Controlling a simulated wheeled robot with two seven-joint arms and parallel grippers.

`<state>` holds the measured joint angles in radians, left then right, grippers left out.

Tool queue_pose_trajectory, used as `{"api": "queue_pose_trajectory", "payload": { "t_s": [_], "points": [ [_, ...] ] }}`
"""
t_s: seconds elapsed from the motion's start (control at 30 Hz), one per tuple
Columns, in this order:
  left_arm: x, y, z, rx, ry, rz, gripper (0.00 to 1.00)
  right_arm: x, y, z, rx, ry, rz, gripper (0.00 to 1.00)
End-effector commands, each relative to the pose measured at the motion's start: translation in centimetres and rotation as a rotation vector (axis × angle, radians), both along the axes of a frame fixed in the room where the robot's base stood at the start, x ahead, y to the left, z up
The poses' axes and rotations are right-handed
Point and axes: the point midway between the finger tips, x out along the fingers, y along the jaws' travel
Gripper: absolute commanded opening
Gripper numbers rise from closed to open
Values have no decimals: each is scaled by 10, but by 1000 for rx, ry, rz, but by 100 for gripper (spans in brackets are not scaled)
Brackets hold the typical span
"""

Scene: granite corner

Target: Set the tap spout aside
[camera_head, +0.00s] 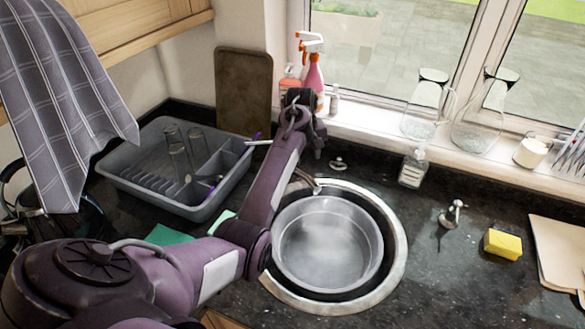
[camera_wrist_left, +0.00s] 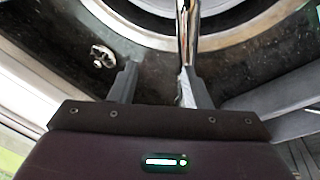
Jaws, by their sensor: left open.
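The chrome tap spout (camera_wrist_left: 188,35) shows in the left wrist view, running out over the sink rim. In the head view only its tip (camera_head: 318,187) shows at the sink's back left edge; my arm hides the rest. My left gripper (camera_wrist_left: 156,75) is open, with its fingers at the spout's near end. The spout lines up with the right-hand finger in that view; I cannot tell whether they touch. In the head view my left wrist (camera_head: 302,115) is behind the sink, and its fingers are hidden. My right gripper is not in view.
The round sink (camera_head: 398,255) holds a metal basin (camera_head: 325,240). A tap knob (camera_head: 337,163) is behind it and another chrome fitting (camera_head: 452,214) to its right. A dish rack (camera_head: 150,190) with glasses stands left; spray bottles (camera_head: 314,75) and a soap bottle (camera_head: 413,168) stand near the window.

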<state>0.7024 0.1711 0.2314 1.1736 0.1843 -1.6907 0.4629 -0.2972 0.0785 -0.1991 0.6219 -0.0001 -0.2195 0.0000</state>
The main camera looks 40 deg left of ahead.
Motion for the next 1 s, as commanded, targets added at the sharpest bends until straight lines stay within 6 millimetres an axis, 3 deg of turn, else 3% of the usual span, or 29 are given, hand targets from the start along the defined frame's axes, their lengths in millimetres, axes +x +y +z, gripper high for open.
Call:
{"api": "queue_pose_trajectory", "payload": {
  "t_s": [0.03, 0.23, 0.43, 0.7, 1.0],
  "points": [
    [-5, 0, 4, -25, 36, 54, 43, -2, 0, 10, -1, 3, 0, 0],
    [-17, -1, -3, -84, 124, 211, 43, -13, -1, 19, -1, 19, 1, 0],
    [-16, -2, -27, -89, 132, 220, 43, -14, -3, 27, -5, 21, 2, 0],
    [-12, -3, -68, -87, 130, 220, 43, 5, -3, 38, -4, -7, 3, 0],
    [-11, -4, -82, -86, 126, 217, 43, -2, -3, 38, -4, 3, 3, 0]
  ]
}}
